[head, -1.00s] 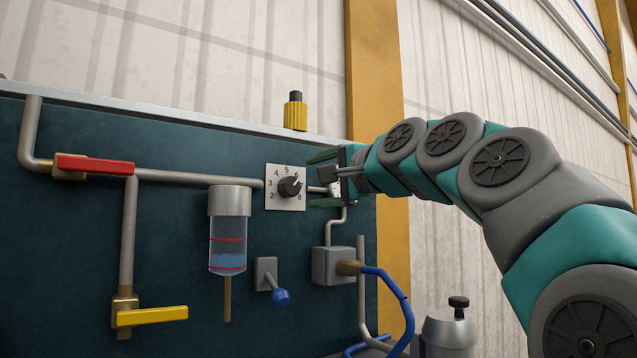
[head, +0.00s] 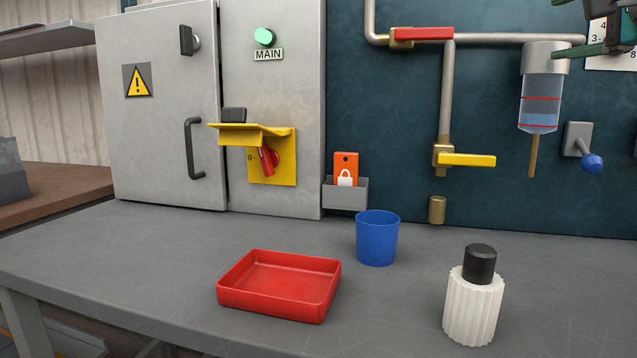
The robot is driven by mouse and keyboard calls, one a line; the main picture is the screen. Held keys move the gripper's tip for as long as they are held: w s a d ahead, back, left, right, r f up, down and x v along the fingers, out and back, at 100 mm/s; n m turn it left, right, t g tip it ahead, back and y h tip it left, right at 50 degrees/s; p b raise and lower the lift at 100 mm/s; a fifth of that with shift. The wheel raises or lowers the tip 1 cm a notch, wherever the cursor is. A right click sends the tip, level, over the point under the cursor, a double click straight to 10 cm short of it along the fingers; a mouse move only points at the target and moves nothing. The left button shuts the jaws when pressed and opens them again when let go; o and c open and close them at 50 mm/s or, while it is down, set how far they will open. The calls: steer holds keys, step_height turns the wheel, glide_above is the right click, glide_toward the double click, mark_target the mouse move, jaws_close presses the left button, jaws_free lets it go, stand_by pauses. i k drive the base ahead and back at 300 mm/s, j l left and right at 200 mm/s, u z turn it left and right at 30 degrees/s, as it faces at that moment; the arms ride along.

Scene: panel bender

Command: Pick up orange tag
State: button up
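The orange tag (head: 346,166) bears a white padlock picture and a small hole near its top. It stands upright in a small grey holder (head: 346,193) at the cabinet's right edge, and its lower part is hidden by the holder. My gripper (head: 592,48) shows only in part at the top right corner, in front of the dial plate. It is far to the right of the tag and higher than it.
A blue cup (head: 377,238), a red tray (head: 279,285) and a white ribbed bottle with black cap (head: 473,308) stand on the grey bench (head: 120,260). A yellow-handled valve (head: 466,160) and a blue-knobbed lever (head: 591,162) stick out right of the tag.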

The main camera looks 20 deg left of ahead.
mark_target(345, 165)
steer(key=i+j+u, duration=0.1)
steer(key=u, duration=0.75)
steer(key=l+u, duration=0.25)
steer(key=u, duration=0.25)
steer(key=k+l+u, duration=0.15)
steer(key=u, duration=0.3)
steer(key=k+l+u, duration=0.15)
steer(key=u, duration=0.35)
steer(key=k+l, duration=0.05)
